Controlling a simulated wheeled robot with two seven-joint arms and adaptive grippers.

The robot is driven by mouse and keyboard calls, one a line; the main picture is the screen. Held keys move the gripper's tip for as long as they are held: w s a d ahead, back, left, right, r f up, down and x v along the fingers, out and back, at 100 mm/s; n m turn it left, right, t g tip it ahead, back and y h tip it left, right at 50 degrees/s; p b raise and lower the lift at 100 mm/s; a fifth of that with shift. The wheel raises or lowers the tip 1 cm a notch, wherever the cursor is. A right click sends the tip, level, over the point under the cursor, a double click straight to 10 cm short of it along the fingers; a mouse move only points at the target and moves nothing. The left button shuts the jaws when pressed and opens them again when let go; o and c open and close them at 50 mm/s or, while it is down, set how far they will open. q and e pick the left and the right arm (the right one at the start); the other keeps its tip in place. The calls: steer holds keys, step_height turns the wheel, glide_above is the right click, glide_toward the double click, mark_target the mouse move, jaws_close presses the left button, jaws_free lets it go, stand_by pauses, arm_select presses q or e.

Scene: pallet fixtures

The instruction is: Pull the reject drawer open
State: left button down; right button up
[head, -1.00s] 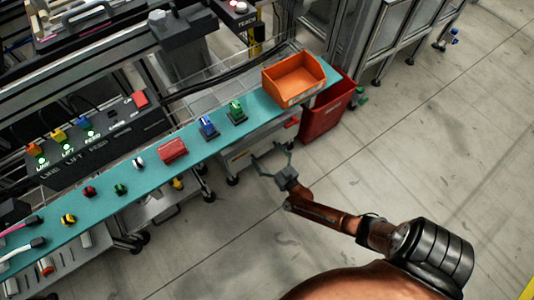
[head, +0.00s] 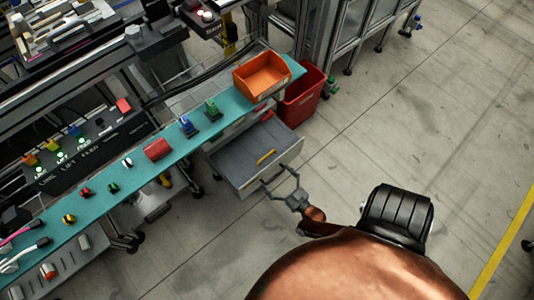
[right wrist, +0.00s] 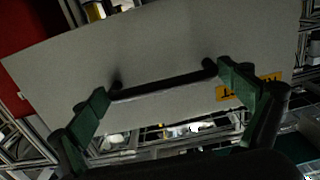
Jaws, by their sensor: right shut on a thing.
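The reject drawer (head: 238,160) is a grey drawer under the right part of the teal bench. It stands pulled out, its inside showing from above, with a yellow piece (head: 266,157) near its front. My right gripper (head: 281,177) is at the drawer front. In the wrist view its green fingers (right wrist: 165,82) are at the two ends of the handle, shut on it. My left gripper is out of view.
An orange bin (head: 262,77) stands on the teal bench top (head: 140,165), beside several small coloured parts. A red bin (head: 301,98) stands on the floor right of the drawer. The floor (head: 400,130) to the right and in front is clear.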

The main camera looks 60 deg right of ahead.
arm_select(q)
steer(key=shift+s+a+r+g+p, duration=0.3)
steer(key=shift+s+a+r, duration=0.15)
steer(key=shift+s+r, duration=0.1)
arm_select(e)
steer(key=v, duration=0.7)
steer(key=shift+s, duration=0.3)
steer(key=o, duration=1.3)
steer(key=v, duration=1.2)
steer(key=shift+a, duration=0.1)
steer(key=shift+w, duration=0.1)
